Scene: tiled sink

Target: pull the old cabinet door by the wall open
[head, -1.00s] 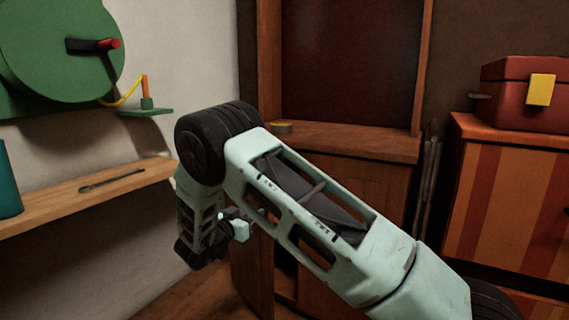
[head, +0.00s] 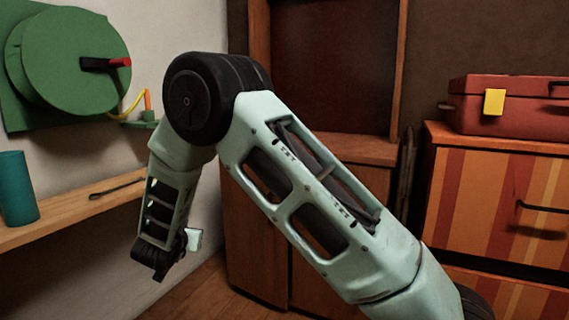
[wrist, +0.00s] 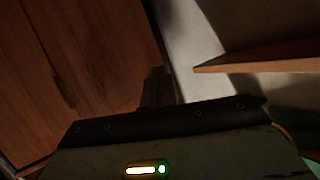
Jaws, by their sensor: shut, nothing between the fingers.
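The old brown wooden cabinet (head: 380,150) stands in the corner by the white wall, with a dark upper panel. Its lower left door (head: 254,245) shows below and behind my arm. No dark gap shows beside this door, and I cannot tell from here whether it is ajar. In the wrist view, brown wood panels (wrist: 105,60) fill the left side, with a dark handle-like strip (wrist: 65,95) on them. My gripper (wrist: 157,85) is shut and empty, near the right edge of the wood. The hand hangs low at the left in the head view, partly hidden by the wrist.
A wooden shelf (head: 70,208) with a teal cylinder (head: 17,190) juts from the left wall, close to my forearm. A green reel (head: 70,65) hangs above it. A striped drawer chest (head: 480,195) with a red toolbox (head: 520,103) stands at right.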

